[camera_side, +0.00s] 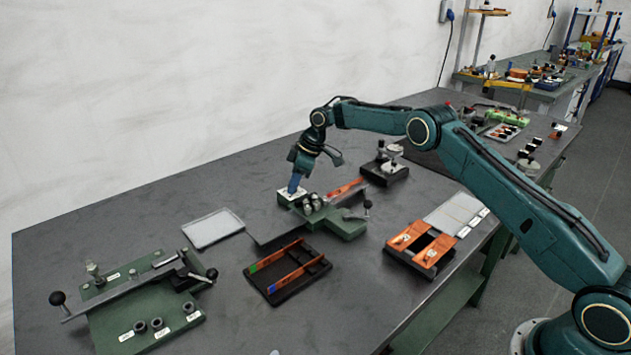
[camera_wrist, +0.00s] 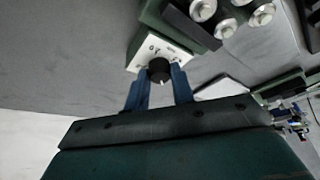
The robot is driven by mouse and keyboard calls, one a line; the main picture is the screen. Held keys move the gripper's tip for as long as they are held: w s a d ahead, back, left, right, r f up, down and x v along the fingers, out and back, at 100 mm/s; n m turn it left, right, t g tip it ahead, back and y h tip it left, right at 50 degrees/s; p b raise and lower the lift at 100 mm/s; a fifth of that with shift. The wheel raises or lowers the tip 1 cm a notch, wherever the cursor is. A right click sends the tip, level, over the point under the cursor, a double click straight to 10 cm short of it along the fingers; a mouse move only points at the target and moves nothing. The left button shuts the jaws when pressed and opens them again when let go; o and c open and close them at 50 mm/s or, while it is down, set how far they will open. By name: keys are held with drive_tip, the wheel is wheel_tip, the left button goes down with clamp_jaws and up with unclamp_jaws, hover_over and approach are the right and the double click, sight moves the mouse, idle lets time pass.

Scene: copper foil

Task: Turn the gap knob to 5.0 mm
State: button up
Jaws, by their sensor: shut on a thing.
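The gap knob (camera_wrist: 159,70) is a small black round knob with a pale pointer mark. It sits on a white dial plate (camera_wrist: 147,48) at the end of the green roller device (camera_side: 335,220). My gripper (camera_wrist: 159,82) has blue fingers, one on each side of the knob, shut on it. In the side view my gripper (camera_side: 294,187) points down at the white plate, and the knob is hidden there by the fingers. The marks on the plate are too small to read, so I cannot tell the setting.
Silver rollers (camera_wrist: 230,18) stand close to the plate. A black tray with strips (camera_side: 288,270), a pale flat tray (camera_side: 213,228) and a green lever device (camera_side: 145,305) lie around. An orange-topped box (camera_side: 420,247) is at right.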

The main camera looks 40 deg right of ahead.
drive_tip(key=shift+w+n, duration=0.1)
drive_tip(key=shift+n, duration=0.2)
drive_tip(key=o, duration=1)
drive_tip(key=shift+r, duration=0.15)
drive_tip(key=v, duration=1.3)
drive_tip(key=shift+d+r, duration=0.15)
drive_tip(key=shift+d, duration=0.05)
